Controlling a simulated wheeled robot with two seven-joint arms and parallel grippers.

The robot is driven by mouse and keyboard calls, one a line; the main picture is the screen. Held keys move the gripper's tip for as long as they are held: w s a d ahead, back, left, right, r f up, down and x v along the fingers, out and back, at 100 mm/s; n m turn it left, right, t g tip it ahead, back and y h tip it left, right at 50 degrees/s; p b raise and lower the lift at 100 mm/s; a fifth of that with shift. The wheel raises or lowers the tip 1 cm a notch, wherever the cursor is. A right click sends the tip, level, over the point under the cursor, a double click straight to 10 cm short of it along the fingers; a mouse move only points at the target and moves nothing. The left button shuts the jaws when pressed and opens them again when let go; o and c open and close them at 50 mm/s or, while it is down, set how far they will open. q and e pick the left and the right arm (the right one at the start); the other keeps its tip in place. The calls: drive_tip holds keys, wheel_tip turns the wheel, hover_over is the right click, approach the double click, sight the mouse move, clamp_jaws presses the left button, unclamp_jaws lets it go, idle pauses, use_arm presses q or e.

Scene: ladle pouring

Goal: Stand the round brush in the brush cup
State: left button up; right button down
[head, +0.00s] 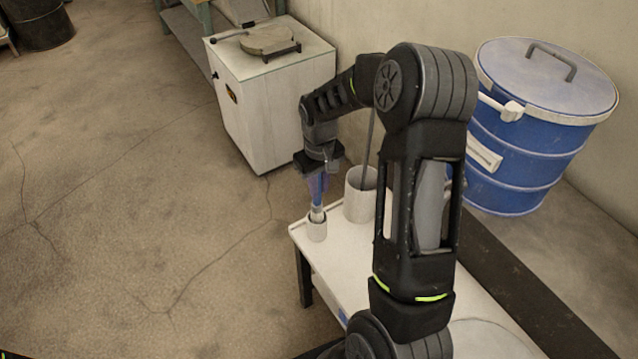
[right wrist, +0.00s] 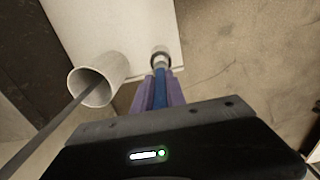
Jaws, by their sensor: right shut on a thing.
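The brush's blue handle (right wrist: 161,88) shows between the fingers in the right wrist view. My left gripper is not in view.
The white table (head: 480,290) is partly hidden by my arm. A blue drum (head: 530,140) and a white cabinet (head: 270,110) stand behind.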

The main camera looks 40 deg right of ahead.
drive_tip(key=shift+f+b, duration=1.4)
drive_tip(key=shift+f, duration=0.75)
drive_tip(key=c, duration=1.3)
unclamp_jaws()
drive_tip(key=shift+r, duration=0.15)
wheel_tip(320, 180, up, 8)
drive_tip(key=shift+f+b, duration=0.25)
drive_tip(key=shift+b, duration=0.05)
